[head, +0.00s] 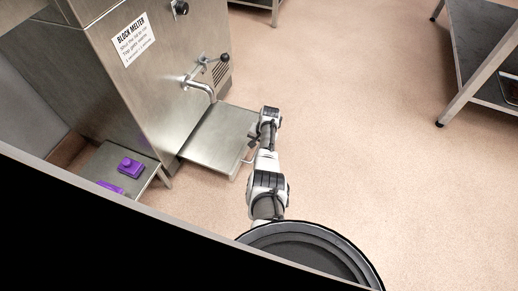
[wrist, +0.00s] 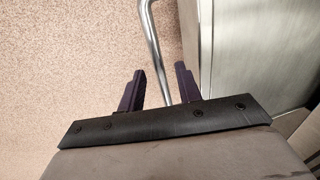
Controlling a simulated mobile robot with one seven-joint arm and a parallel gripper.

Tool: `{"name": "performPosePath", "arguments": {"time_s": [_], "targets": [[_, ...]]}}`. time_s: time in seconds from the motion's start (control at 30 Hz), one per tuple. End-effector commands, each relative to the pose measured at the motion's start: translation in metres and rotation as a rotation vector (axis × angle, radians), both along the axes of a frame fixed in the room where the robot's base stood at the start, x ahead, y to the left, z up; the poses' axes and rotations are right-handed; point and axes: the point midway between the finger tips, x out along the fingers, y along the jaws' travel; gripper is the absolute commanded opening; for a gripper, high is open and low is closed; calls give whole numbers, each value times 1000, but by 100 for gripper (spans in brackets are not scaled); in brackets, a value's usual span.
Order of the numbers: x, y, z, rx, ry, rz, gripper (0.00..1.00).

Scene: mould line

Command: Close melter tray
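The block melter (head: 140,75) is a steel cabinet with a lettered label and a tap. Its melter tray (head: 222,138) is a flat steel piece sticking out from the cabinet's base below the tap. A bar handle (head: 247,157) is on the tray's outer edge, partly hidden by my arm. In the wrist view, the handle (wrist: 152,35) runs down between the two dark purple fingers of my gripper (wrist: 159,70). The fingers are apart, with a gap visible on both sides of the bar. The tray's flat top (wrist: 255,50) lies to the right. The head view does not show my fingers clearly.
A low steel stand (head: 142,160) with purple pieces (head: 130,167) is left of the tray. A steel table (head: 485,55) stands at the far right. The floor (head: 350,110) between is clear.

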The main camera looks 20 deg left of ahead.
Motion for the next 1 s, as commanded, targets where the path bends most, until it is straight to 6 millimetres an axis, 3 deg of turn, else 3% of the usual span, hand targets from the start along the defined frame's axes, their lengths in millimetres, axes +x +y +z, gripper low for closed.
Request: {"name": "performPosePath", "arguments": {"time_s": [0.37,0.67,1.0], "targets": [[0,2,-6,0,-2,0,34],[0,2,-6,0,-1,0,0],[0,2,-7,0,-1,1,0]]}}
